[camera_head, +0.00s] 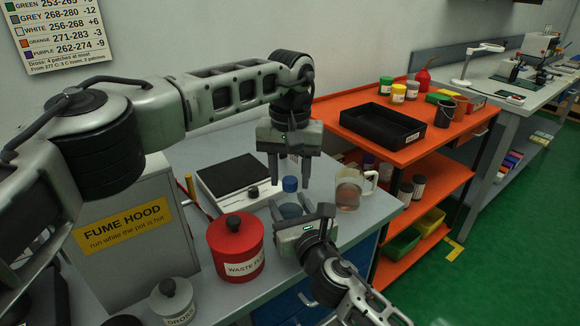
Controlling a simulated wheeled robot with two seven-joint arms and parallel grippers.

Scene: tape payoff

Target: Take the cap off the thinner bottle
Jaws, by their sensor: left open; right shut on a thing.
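A blue-capped bottle, seemingly the thinner bottle (289,210), stands upright on the grey bench. Its blue cap (290,184) is on top. My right gripper (299,209) is shut on the bottle's body from the front and hides its lower part. My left gripper (289,183) points down from above and is open. Its two fingertips appear on either side of the cap, with gaps showing; I cannot tell exactly how far down they reach. Any writing on the bottle is not readable.
A glass jug (348,194) stands close right of the bottle. A red waste can (235,262) is at front left, by the fume hood (125,240). A black-topped device (233,177) lies behind. An orange shelf unit (350,118) with a black tray (372,125) stands right.

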